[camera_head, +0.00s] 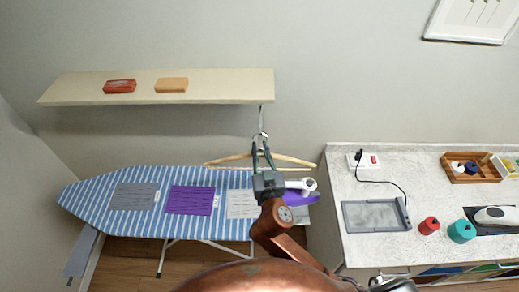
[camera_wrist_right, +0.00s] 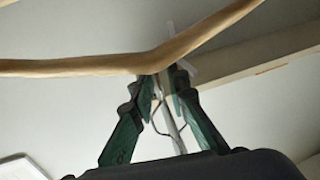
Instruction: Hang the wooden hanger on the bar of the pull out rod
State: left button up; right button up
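The wooden hanger (camera_head: 226,158) is level, with its hook (camera_head: 261,136) upward at the lower end of the pull-out rod (camera_head: 261,117) under the shelf. The hook appears to be at the rod, but whether it bears on the bar is too small to tell. My right gripper (camera_head: 261,147) is at the hanger's middle, its fingers either side of the neck with a visible gap between them. In the right wrist view the hanger (camera_wrist_right: 90,66) crosses over the fingertips (camera_wrist_right: 162,80), and the fingers stand apart. My left gripper is not in view.
A cream shelf (camera_head: 210,88) carries a red block (camera_head: 120,86) and an orange block (camera_head: 171,85). A counter (camera_head: 400,165) with a tray and spools stands at right.

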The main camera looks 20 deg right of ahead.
jog(key=shift+o, duration=0.9)
jog(key=shift+s, duration=0.1)
